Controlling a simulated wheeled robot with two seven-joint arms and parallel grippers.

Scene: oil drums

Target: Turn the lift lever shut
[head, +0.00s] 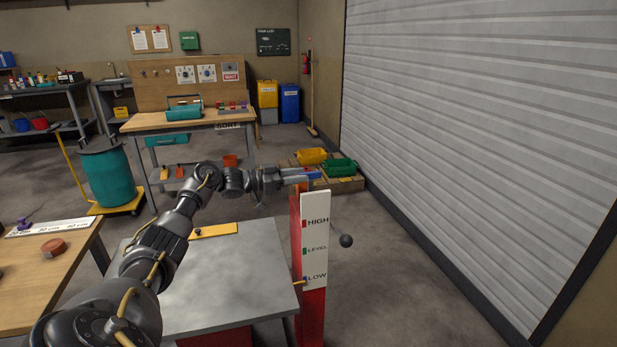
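My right gripper is out of view.
A wooden table (40,290) stands at the left front. A teal drum (108,177) stands on a yellow dolly behind it. Yellow and green bins (340,167) sit beyond the post. The floor between the post and the grey shutter (480,130) is clear.

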